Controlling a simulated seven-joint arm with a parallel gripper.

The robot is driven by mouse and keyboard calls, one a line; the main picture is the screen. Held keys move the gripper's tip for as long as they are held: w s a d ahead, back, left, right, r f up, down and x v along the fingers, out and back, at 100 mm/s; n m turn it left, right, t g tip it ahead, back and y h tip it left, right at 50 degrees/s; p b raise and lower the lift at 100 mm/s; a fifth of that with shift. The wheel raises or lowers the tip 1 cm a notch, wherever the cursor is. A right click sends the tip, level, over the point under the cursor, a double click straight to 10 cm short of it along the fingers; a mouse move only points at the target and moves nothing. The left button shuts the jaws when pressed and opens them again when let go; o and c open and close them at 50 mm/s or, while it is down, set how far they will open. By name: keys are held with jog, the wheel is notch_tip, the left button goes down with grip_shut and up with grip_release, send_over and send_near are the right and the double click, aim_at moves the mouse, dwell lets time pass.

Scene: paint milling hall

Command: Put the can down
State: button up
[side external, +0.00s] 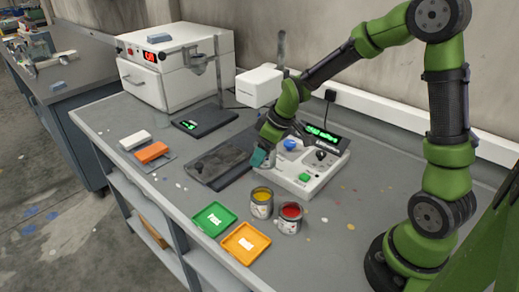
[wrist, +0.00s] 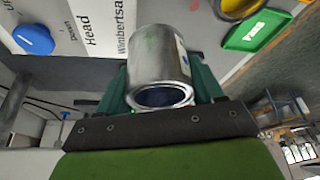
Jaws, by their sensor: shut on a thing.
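My gripper (side external: 262,156) is low over the bench, beside the left edge of the white control unit. In the wrist view my gripper (wrist: 160,82) has its teal fingers on both sides of a bare metal can (wrist: 158,52) and is shut on it. The can's open mouth faces the wrist camera and looks dark blue inside. In the side view the can is mostly hidden by the gripper. I cannot tell whether its base touches anything.
An open yellow paint can (side external: 261,203) and a red one (side external: 288,218) stand just in front. A green tray (side external: 213,220) and an orange tray (side external: 245,243) lie near the bench edge. The control unit (side external: 310,170) has knobs. A dark plate (side external: 222,163) lies left of the gripper.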

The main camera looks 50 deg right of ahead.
jog(key=r, duration=0.5)
jog(key=shift+s+r, duration=0.2)
jog(key=s+a+n+g+y, duration=0.1)
jog(key=s+a+n+g, duration=0.35)
jog(key=s+n, duration=0.75)
jog(key=s+a+n+g+y, duration=0.1)
jog(key=s+a+n+g, duration=0.35)
jog(key=s+n, duration=0.75)
jog(key=shift+m+t, duration=0.5)
jog(key=shift+t, duration=0.2)
jog(key=x, duration=0.2)
jog(key=w+x, duration=0.1)
jog(key=x, duration=0.5)
jog(key=shift+w+d+f, duration=0.2)
jog(key=shift+w+f, duration=0.05)
jog(key=shift+w, duration=0.05)
jog(key=w+a, duration=0.2)
jog(key=w, duration=0.2)
jog(key=w+a+f, duration=0.1)
jog(key=w+a, duration=0.2)
jog(key=w, duration=0.2)
jog(key=w+a, duration=0.2)
jog(key=w, duration=0.2)
jog(key=shift+w+a+f, duration=0.25)
jog(key=shift+a+f, duration=0.05)
jog(key=shift+w+a+f, duration=0.1)
jog(key=shift+w, duration=0.05)
jog(key=shift+f, duration=1.7)
